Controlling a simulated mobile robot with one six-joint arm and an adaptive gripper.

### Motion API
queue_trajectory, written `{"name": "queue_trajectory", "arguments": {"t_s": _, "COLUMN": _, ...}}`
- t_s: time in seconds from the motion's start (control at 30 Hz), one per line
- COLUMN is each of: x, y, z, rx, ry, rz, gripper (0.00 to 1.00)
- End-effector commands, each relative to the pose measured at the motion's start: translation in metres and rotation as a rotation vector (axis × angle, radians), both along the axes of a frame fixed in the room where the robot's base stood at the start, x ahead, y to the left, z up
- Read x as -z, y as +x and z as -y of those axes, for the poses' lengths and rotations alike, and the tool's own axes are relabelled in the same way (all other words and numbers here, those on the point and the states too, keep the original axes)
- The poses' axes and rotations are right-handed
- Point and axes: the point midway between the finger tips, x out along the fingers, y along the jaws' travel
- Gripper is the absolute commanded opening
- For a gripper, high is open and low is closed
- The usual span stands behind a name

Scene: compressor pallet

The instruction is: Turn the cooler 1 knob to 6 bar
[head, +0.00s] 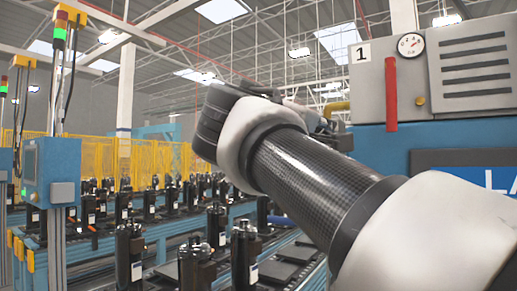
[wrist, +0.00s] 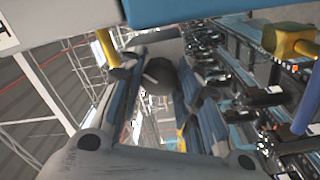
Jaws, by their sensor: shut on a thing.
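The cooler (head: 440,90) with the plate "1" stands at the right of the head view. Its round white gauge (head: 410,45) is at the top; the needle is too small to read surely. In the wrist view, my gripper (wrist: 162,80) has its two fingers on either side of a dark round knob (wrist: 158,76) with a pale mark on it. It is shut on this knob. In the head view, my gripper (head: 318,118) is mostly hidden behind my wrist, and the knob is not visible there.
A red upright bar (head: 391,95) and a small brass fitting (head: 420,101) are on the cooler's front. A yellow pipe (head: 337,108) runs close to my gripper; a yellow pipe also shows in the wrist view (wrist: 108,47). Several black compressors (head: 243,255) stand on lines below.

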Motion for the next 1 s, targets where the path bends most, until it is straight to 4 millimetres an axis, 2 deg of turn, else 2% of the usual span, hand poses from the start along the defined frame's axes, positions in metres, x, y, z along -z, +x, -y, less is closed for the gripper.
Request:
{"name": "queue_trajectory", "arguments": {"t_s": 0.4, "x": 0.0015, "y": 0.0005, "z": -0.0005, "rx": 0.000, "ry": 0.179, "rz": 0.128, "gripper": 0.07}}
{"name": "queue_trajectory", "arguments": {"t_s": 1.0, "x": 0.0006, "y": 0.0003, "z": -0.0005, "rx": 0.000, "ry": 0.213, "rz": 0.153, "gripper": 0.07}}
